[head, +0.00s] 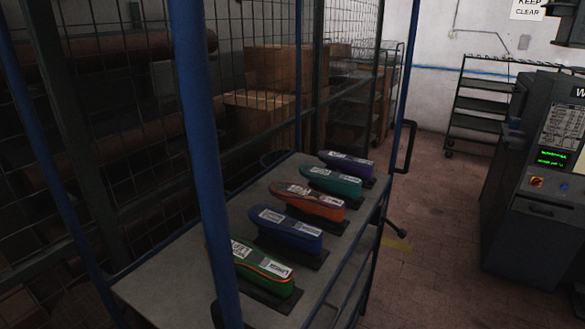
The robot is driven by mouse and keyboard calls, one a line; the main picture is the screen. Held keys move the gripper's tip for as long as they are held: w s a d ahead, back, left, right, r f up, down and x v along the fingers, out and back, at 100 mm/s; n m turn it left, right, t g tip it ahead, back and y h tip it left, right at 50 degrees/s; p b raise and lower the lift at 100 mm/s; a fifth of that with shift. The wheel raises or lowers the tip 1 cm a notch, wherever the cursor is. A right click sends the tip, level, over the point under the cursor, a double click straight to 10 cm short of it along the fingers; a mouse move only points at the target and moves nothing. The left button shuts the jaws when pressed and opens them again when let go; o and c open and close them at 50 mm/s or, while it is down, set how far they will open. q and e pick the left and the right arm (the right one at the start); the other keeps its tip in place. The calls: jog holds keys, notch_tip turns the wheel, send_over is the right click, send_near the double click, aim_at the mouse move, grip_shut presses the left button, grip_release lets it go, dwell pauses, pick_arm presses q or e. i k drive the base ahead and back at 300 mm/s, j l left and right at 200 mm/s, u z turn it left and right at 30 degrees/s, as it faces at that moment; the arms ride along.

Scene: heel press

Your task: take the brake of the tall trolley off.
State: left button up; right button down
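The tall trolley (165,283) stands close in front of me, with blue upright posts and a grey top shelf. A black handle (409,147) is on its far right post. A small dark lever with a rounded end (398,231) sticks out low beyond the shelf's right side; it may be the brake pedal, but I cannot tell its position or whether it is on. The trolley's wheels are hidden. Neither of my grippers is in view.
Several coloured shoe-shaped pieces (287,226) stand in a row on the shelf. A wire mesh fence (150,120) runs along the left, with cartons (272,68) behind it. A grey machine (540,190) stands at the right. Brick-red floor (440,255) lies free between trolley and machine.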

aim_at(401, 233)
jog(key=k, duration=0.45)
jog(key=k+z, duration=0.2)
jog(key=z, duration=1.05)
jog(key=i+l+z, duration=0.2)
jog(key=i, duration=0.45)
jog(key=i+z, duration=0.15)
jog(key=i, duration=0.5)
jog(key=i+u, duration=0.25)
jog(key=i, duration=0.55)
jog(key=i+l+u, duration=0.25)
jog(key=i, duration=0.5)
jog(key=i+u, duration=0.1)
jog(key=i, duration=0.7)
jog(key=i+l, duration=0.15)
jog(key=i, duration=0.65)
jog(key=i+j+u, duration=0.15)
jog(key=i+u, duration=0.55)
jog(key=i, duration=0.2)
jog(key=i+l+u, duration=0.1)
jog(key=i+u, duration=0.25)
jog(key=i, duration=0.85)
jog(key=i+j, duration=0.15)
jog(key=i, duration=0.7)
jog(key=i+l, duration=0.1)
jog(key=i, duration=0.3)
jog(key=i+l, duration=0.15)
jog(key=i, duration=0.3)
jog(key=i+l, duration=0.1)
jog(key=i, duration=0.3)
jog(key=j+u, duration=0.05)
